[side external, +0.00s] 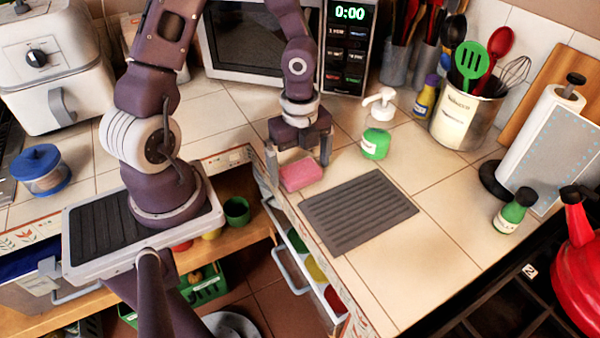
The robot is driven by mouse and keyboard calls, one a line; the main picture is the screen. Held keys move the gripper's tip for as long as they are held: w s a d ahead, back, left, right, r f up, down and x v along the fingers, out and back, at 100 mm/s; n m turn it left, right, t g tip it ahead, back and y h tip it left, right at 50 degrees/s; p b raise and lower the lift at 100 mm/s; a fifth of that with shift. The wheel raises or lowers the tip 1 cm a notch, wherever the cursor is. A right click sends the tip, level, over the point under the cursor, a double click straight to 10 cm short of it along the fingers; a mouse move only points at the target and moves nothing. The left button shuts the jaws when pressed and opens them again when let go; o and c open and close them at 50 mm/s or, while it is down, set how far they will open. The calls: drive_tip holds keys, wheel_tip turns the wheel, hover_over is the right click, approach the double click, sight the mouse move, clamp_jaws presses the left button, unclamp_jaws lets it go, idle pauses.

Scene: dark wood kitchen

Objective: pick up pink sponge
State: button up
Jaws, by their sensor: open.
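The fingers are apart and the gripper is open. Whether either finger touches the sponge cannot be told from this view.
The grey mat (358,211) lies to the right of the sponge. A green soap dispenser (376,143) stands right of my gripper, and a microwave (262,42) stands behind. A utensil pot (462,115), paper towel roll (541,135) and red kettle (577,245) are farther right.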

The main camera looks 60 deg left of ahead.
sight(300, 169)
drive_tip(key=c, duration=1.5)
wheel_tip(300, 169, up, 10)
